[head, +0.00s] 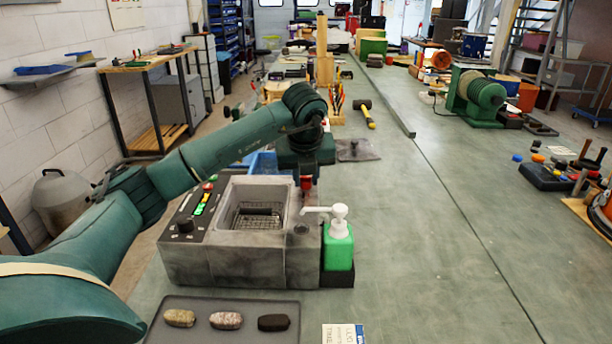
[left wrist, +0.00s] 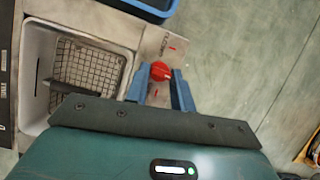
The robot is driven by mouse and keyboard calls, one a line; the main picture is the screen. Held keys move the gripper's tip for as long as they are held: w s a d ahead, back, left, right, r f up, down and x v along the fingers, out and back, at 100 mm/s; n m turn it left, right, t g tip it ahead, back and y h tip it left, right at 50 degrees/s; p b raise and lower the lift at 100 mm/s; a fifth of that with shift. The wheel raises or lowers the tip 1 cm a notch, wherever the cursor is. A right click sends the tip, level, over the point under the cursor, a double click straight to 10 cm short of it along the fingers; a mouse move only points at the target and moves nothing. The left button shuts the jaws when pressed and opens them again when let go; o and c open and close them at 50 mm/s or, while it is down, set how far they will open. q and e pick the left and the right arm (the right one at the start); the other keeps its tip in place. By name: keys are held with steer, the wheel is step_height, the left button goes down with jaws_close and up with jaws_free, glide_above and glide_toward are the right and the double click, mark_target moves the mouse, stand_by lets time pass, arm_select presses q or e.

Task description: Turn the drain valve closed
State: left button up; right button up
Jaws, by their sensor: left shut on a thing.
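The drain valve is a round red knob (left wrist: 160,71) with a pale pointer line, on a light plate with small red marks beside the basin. In the left wrist view the blue fingers of my left gripper (left wrist: 158,88) are on either side of it and shut on it. In the head view my left gripper (head: 306,172) points down at the back right of the grey sink unit (head: 235,268), and a bit of red shows under it. The fingers hide most of the knob there. My right gripper is in neither view.
The basin (head: 246,190) holds a wire rack. A green soap bottle (head: 338,248) with a white pump stands close at the unit's right. A blue bin (left wrist: 150,6) is behind. A dark tray (head: 190,337) with three stones lies in front. Bench right of the bottle is clear.

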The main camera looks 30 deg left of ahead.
arm_select(q)
steer(key=o, duration=0.9)
steer(key=shift+o, duration=0.2)
steer(key=v, duration=1.3)
steer(key=shift+r, duration=0.15)
